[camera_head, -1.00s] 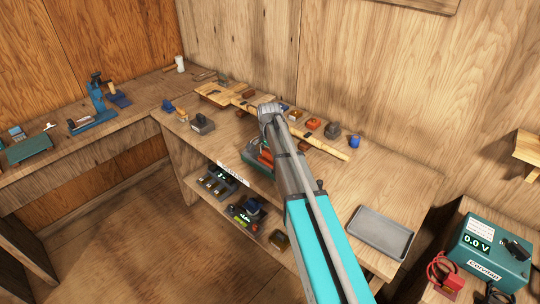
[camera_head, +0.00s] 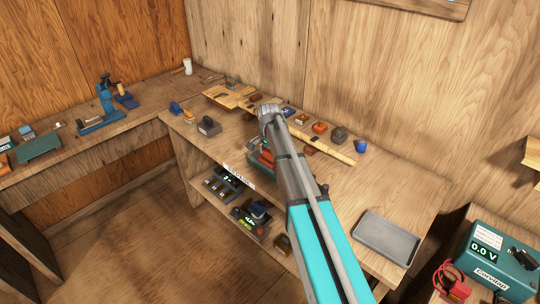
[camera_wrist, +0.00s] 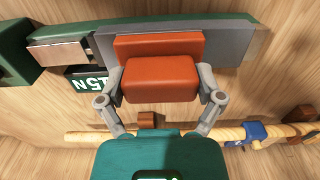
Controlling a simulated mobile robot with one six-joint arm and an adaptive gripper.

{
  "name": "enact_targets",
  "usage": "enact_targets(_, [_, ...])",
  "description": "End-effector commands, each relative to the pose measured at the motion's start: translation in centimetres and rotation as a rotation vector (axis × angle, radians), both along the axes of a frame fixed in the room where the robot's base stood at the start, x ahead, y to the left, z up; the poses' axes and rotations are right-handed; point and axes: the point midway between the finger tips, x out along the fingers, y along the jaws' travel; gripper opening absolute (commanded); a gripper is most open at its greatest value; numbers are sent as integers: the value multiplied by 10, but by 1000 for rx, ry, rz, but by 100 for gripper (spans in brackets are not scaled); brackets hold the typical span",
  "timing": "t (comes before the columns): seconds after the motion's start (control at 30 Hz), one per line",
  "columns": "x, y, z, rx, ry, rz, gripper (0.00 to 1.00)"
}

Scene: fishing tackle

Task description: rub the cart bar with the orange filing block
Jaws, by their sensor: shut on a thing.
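An orange block (camera_wrist: 160,80) is between the two grey fingers of my gripper (camera_wrist: 161,88), which is shut on it in the wrist view. Just beyond it, a second orange-red surface lies against a long grey and green bar (camera_wrist: 232,45); I cannot tell whether this is part of the same block. The bar runs across the top of the wrist view, with a dark label beside it. In the head view, orange (camera_head: 266,156) and green show beside my arm, which hides the gripper and most of the bar.
A wooden rod (camera_head: 330,149) lies along the bench, with several small coloured blocks behind it. A grey tray (camera_head: 387,237) stands at the right end. A green meter box (camera_head: 492,254) is at lower right. Bare bench top lies between rod and tray.

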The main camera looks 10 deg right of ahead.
Motion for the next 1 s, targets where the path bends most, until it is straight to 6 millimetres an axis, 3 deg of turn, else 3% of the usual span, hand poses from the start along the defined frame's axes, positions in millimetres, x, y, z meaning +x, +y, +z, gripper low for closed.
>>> enact_targets(0.53, [26,17,2,0,0,0,47])
enact_targets(1.0, [28,20,2,0,0,0,47])
